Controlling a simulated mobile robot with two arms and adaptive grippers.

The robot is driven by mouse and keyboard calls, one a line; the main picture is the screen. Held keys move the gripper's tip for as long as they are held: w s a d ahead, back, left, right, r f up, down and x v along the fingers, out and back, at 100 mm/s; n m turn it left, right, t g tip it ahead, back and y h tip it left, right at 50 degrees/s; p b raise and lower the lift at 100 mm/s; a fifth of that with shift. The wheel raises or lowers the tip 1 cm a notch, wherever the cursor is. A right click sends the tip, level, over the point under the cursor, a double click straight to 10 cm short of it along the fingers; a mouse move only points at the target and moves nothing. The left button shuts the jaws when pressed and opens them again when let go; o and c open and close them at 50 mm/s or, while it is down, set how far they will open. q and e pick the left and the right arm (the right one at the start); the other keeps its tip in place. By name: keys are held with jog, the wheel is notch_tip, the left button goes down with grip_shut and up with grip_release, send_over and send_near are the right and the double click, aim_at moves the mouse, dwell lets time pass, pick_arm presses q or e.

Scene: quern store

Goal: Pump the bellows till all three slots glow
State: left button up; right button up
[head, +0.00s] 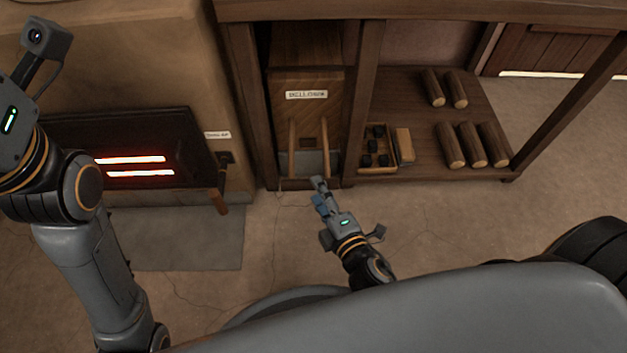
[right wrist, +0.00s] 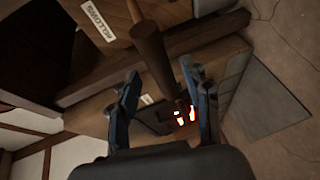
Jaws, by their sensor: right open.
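The bellows (head: 306,80) is a wooden box with a "BELLOWS" label, standing in a dark wooden frame. Two wooden handles (head: 293,145) rise at its front. On the dark stove front, two slots (head: 130,160) glow orange-red; I cannot make out a third glowing one. My right gripper (head: 318,184) is open just in front of the bellows, low by the handles. In the right wrist view, a wooden handle (right wrist: 150,50) passes between the spread fingers; I cannot tell whether it touches them. My left arm is at the left; its gripper fingers are out of the picture.
A small lever with a wooden handle (head: 218,198) hangs beside the stove under a label. A shelf (head: 430,180) at right holds several logs (head: 450,145), a box of dark lumps (head: 376,165) and a wooden block (head: 404,145). Floor right of my gripper is clear.

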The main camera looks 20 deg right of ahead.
jog(key=shift+x, duration=1.9)
grip_shut()
